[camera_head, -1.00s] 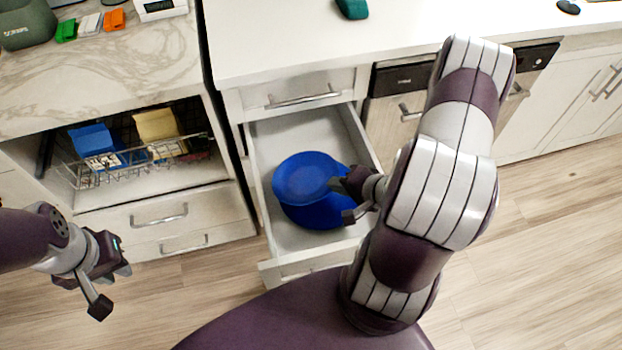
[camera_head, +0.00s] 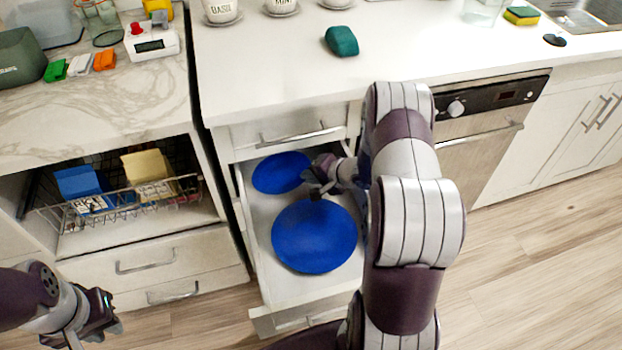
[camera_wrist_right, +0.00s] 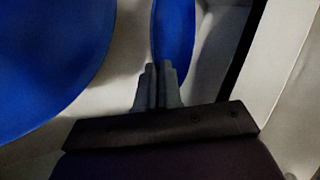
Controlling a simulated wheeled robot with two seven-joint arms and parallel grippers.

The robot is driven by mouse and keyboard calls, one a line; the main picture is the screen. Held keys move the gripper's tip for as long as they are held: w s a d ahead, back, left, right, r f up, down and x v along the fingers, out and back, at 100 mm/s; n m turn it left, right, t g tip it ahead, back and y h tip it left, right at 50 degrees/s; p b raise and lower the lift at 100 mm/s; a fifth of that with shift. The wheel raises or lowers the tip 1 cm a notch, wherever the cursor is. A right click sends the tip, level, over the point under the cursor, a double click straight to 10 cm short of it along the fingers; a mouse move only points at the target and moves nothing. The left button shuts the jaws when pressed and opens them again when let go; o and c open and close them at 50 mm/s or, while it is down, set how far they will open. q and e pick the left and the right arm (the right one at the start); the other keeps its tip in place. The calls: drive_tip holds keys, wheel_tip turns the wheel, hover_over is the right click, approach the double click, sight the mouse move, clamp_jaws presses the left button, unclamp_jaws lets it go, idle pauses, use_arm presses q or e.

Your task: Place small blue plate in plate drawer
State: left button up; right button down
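The small blue plate (camera_head: 280,173) is inside the open drawer (camera_head: 297,287), toward its back left. A larger blue plate (camera_head: 314,236) lies in front of it in the same drawer. My right gripper (camera_head: 318,182) reaches into the drawer at the small plate's right edge. In the right wrist view its fingers (camera_wrist_right: 158,80) are nearly together on the rim of the small plate (camera_wrist_right: 174,35), and the larger plate (camera_wrist_right: 45,60) fills the left. I cannot tell if the small plate touches the drawer floor. My left gripper (camera_head: 92,320) is empty at the lower left, away from the drawer.
The white counter (camera_head: 270,75) overhangs the back of the drawer. A dishwasher (camera_head: 480,150) stands to the right. At the left, an open cabinet holds a wire rack (camera_head: 125,203) with a blue and a yellow item. The floor at the right is clear.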

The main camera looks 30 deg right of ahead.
drive_tip(key=shift+r, duration=0.15)
drive_tip(key=c, duration=1.3)
unclamp_jaws()
drive_tip(key=s+d+r+n+g+h+p, duration=0.1)
drive_tip(key=s+r+n+h+p, duration=0.15)
drive_tip(key=r, duration=0.25)
drive_tip(key=s+d+r+n+h+p, duration=0.1)
drive_tip(key=s+r+p, duration=0.1)
drive_tip(key=s+r, duration=0.3)
drive_tip(key=s+a+r+n+g, duration=0.3)
drive_tip(key=s+a, duration=0.3)
drive_tip(key=a, duration=0.2)
drive_tip(key=s+a+r+n+g, duration=0.4)
drive_tip(key=s+a+n, duration=0.2)
drive_tip(key=a, duration=0.2)
drive_tip(key=shift+s, duration=0.3)
